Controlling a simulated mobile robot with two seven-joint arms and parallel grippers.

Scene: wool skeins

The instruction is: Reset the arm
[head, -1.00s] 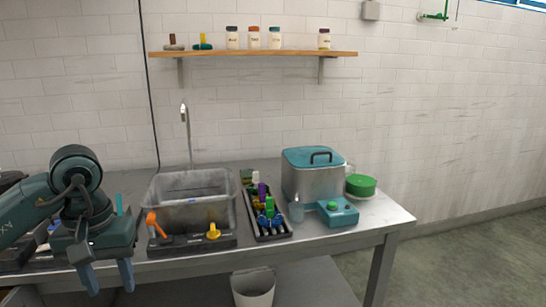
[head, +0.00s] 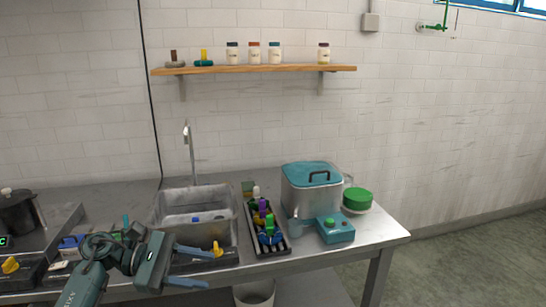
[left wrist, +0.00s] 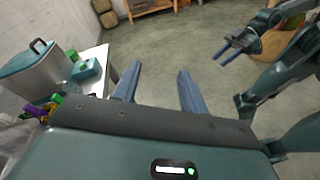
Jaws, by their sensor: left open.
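My left gripper (head: 203,268) points to the right in the head view, in front of the table's front edge and the sink. Its two blue fingers are apart with nothing between them. In the left wrist view the same open fingers (left wrist: 158,82) stand over bare floor. My right gripper (left wrist: 227,54) shows at the upper right of the left wrist view, with two blue fingers; how far apart they are is hard to tell. It is not in the head view.
The table holds a grey sink basin (head: 168,212), a black tray (head: 285,248) of coloured items, a steel pot with a teal lid (head: 312,174), a teal device (head: 335,230) and a green round thing (head: 357,198). Grey floor (head: 460,250) on the right is clear.

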